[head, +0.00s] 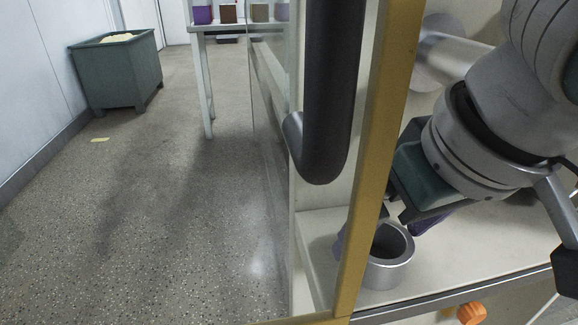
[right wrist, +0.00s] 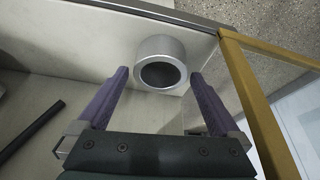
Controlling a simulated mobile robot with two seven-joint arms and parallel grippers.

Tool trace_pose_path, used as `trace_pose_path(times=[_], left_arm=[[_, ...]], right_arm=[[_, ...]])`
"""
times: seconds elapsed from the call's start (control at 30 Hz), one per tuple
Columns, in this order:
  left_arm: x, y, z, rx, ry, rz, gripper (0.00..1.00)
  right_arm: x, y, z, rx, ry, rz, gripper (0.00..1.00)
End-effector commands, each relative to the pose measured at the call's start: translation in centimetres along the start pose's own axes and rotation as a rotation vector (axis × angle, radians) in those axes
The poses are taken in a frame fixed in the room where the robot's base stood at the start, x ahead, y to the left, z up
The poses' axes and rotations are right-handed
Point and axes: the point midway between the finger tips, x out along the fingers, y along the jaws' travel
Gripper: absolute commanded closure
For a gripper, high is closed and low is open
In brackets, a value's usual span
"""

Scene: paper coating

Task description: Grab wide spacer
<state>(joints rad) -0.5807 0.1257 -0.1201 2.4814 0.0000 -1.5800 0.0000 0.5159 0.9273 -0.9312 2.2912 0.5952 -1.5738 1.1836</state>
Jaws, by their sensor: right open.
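The wide spacer (head: 384,275) is a short, hollow grey metal ring. It stands on a pale surface inside the machine, behind the yellow-framed door, and also shows in the right wrist view (right wrist: 160,46). My right gripper (head: 386,230) is open, its two purple fingers pointing at the spacer. In the right wrist view the fingertips (right wrist: 160,75) lie to either side of the ring's near part, with gaps on both sides. I cannot tell whether they are level with it. The ring's interior is dark. My left gripper is out of view.
The yellow door frame (head: 378,150) with its thick black handle (head: 325,140) stands close left of my right arm. An orange knob (head: 471,313) is at the machine's front edge. A dark rod (right wrist: 32,130) lies on the pale surface. A green bin (head: 117,72) stands far left on open floor.

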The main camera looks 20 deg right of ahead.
Motion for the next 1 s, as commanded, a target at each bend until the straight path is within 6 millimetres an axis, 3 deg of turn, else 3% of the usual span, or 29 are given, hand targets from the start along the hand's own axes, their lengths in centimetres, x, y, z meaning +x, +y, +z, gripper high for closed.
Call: trace_pose_path(times=[0.03, 0.1, 0.4, 1.0], left_arm=[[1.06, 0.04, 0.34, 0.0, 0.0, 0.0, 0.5], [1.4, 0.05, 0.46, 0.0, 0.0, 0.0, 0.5], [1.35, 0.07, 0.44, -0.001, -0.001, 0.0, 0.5], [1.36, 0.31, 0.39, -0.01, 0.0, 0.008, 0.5]], right_arm=[[1.34, -0.02, 0.21, 0.0, 0.0, 0.0, 0.0], [1.98, -0.01, 0.14, 0.001, 0.001, 0.0, 0.0], [2.14, -0.01, 0.01, 0.0, 0.001, -0.001, 0.0], [2.14, 0.0, 0.05, 0.0, 0.001, 0.0, 0.68]])
